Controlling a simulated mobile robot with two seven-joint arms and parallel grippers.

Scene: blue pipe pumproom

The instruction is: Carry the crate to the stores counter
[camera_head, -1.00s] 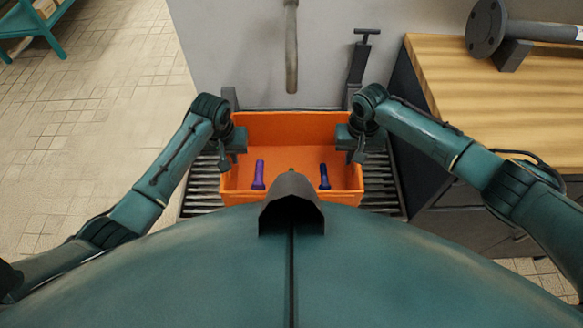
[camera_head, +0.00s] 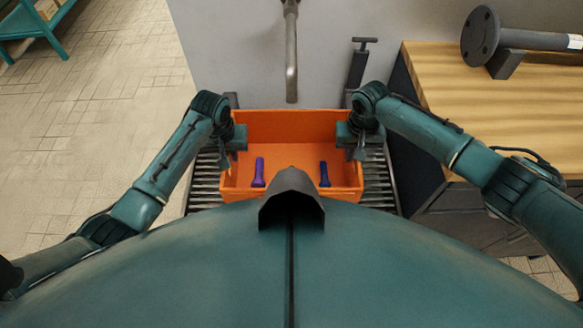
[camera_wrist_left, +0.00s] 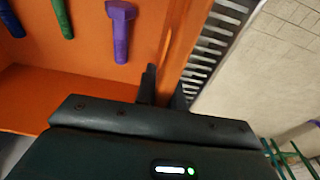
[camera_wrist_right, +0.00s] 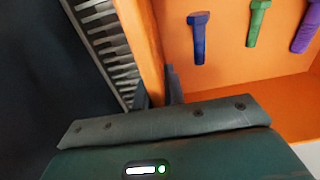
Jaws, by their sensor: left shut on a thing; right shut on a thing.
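The orange open crate (camera_head: 290,125) is between my two arms, above a roller rack. My left gripper (camera_head: 236,145) is shut on its left side wall; in the left wrist view the fingers (camera_wrist_left: 162,90) straddle that wall (camera_wrist_left: 178,45). My right gripper (camera_head: 350,145) is shut on the right side wall; its fingers (camera_wrist_right: 160,92) straddle it in the right wrist view. Inside lie a purple bolt (camera_head: 259,172), a blue bolt (camera_head: 324,174) and a green bolt (camera_wrist_right: 258,22). My own body hides the near part of the crate in the head view.
The roller rack (camera_head: 380,180) shows on both sides of the crate. A wood-topped counter (camera_head: 440,90) stands at the right, bearing a flanged pipe (camera_head: 530,38). A grey wall (camera_head: 230,50) with a pipe is behind. Tiled floor (camera_head: 100,120) is open at the left, with a teal stand (camera_head: 45,30) beyond.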

